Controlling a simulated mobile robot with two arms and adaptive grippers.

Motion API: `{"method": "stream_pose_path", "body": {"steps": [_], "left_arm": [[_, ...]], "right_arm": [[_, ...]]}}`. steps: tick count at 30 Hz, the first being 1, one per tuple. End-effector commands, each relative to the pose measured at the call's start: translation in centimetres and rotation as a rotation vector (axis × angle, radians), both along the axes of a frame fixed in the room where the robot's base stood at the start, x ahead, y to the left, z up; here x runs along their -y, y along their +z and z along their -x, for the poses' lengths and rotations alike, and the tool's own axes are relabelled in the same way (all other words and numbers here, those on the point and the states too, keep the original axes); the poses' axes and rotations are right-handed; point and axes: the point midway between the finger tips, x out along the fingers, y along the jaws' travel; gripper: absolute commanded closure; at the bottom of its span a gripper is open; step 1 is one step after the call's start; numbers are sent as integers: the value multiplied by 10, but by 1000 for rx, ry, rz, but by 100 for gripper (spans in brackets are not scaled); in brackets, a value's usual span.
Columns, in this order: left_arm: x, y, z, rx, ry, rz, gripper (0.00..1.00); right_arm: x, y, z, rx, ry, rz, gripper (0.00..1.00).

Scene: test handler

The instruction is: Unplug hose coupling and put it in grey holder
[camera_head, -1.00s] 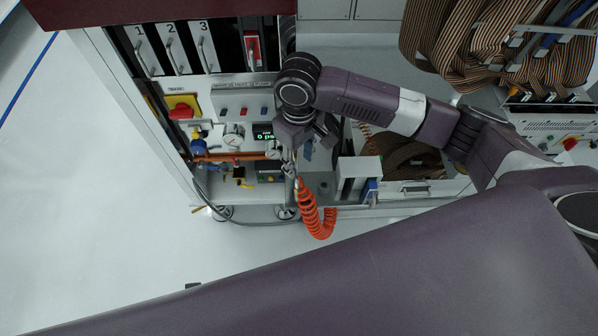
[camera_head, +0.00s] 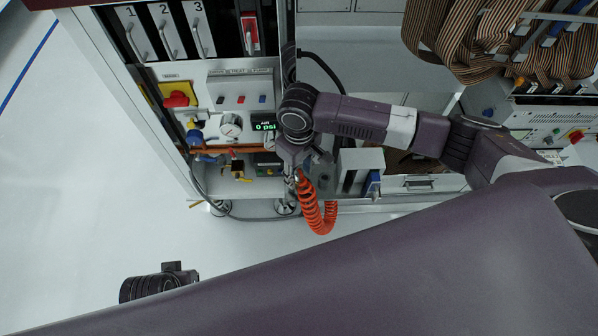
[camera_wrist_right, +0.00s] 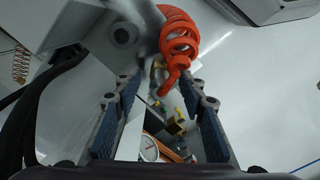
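The orange coiled hose (camera_head: 316,210) hangs in a loop at the lower front of the test handler. Its upper end runs up beneath my right gripper (camera_head: 297,160), which hides most of the coupling in the head view. In the right wrist view, my right gripper (camera_wrist_right: 160,125) has its blue-padded fingers wide apart. The hose (camera_wrist_right: 180,40) shows beyond the fingertips, its end reaching toward the gap, and nothing is visibly clamped. A grey slotted block (camera_head: 360,160), possibly the grey holder, stands right of the gripper. My left gripper's fingers do not show.
A pressure gauge (camera_head: 230,125), a display reading 0 psi (camera_head: 264,127) and a red-yellow switch (camera_head: 178,97) are left of the gripper. A dark ringed part of mine (camera_head: 158,284) shows at lower left over open floor.

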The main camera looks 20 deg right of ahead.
Motion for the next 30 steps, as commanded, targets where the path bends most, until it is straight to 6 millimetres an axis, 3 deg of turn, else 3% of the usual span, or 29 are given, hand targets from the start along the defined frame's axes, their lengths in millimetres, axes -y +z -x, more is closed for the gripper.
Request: {"method": "stream_pose_path", "body": {"steps": [7,17,19,20,24,30], "left_arm": [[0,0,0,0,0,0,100],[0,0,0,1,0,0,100],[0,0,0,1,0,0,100],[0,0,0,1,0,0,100],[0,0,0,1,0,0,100],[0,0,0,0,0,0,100]], "right_arm": [[0,0,0,0,0,0,63],[0,0,0,0,0,0,100],[0,0,0,0,0,1,100],[0,0,0,0,0,1,85],[0,0,0,0,0,1,100],[0,0,0,0,0,1,100]]}}
